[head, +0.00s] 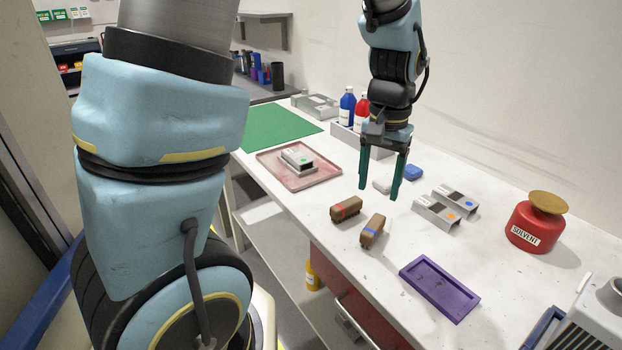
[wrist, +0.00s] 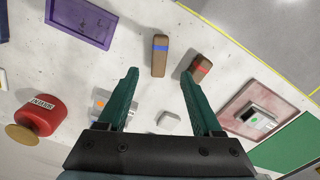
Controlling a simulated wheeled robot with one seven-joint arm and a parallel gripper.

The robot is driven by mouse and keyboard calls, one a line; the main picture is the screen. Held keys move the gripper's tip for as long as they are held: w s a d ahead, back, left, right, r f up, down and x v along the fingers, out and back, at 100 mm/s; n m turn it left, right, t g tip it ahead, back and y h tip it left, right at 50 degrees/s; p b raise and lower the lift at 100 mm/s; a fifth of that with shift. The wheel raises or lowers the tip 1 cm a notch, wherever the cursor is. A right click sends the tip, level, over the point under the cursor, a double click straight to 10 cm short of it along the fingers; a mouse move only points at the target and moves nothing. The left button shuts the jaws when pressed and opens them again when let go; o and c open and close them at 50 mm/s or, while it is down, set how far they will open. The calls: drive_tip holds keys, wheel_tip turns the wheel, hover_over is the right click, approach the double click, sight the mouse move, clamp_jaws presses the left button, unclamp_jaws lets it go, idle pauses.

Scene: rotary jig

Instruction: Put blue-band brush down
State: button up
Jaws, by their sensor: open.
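The blue-band brush (head: 373,231) is a brown block with a blue band, lying on the white bench. It also shows in the wrist view (wrist: 159,56), apart from my fingers and beyond their tips. My gripper (head: 380,192) has green fingers, spread wide with nothing between them, and hangs above the bench behind the brushes. In the wrist view my gripper (wrist: 158,75) is open too. A second brush with a red band (head: 346,208) lies to the left of the blue-band brush, with a small gap between them.
A purple tray (head: 440,288) lies at the front right. Two grey jig blocks (head: 436,213) and a red solvent can (head: 536,224) stand to the right. A pink tray (head: 270,162) holds another block at the left. The bench around the blue-band brush is mostly clear.

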drive_tip(key=w+a+n+t, duration=0.1)
drive_tip(key=a+n, duration=0.5)
drive_tip(key=a, duration=1.8)
drive_tip(key=shift+w+a+t, duration=0.3)
drive_tip(key=shift+w+a, duration=0.05)
drive_tip(key=shift+w, duration=0.15)
